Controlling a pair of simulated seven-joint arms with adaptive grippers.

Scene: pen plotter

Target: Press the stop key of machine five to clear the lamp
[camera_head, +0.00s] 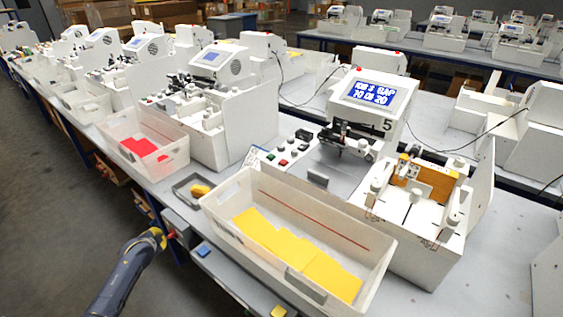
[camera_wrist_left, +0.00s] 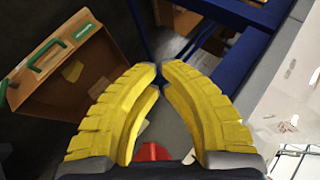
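Machine five (camera_head: 372,115) is a white plotter with a black "5" under its blue lit screen (camera_head: 370,92), which shows white text. Its key panel (camera_head: 290,150) at its left carries a red key (camera_head: 283,162), a green key (camera_head: 293,146) and dark keys. I cannot read which is the stop key. A small red spot that may be the lamp (camera_head: 359,69) shows on its top. My left gripper (camera_head: 163,236) is low in front of the table, far from the panel. In the left wrist view its yellow fingers (camera_wrist_left: 159,70) nearly meet at the tips, holding nothing visible.
A red knob (camera_head: 171,234) on a grey box at the table front is close to my left gripper; red also shows between the fingers. A clear bin (camera_head: 225,215) with yellow sheets and a small grey tray (camera_head: 181,190) stand before the panel.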

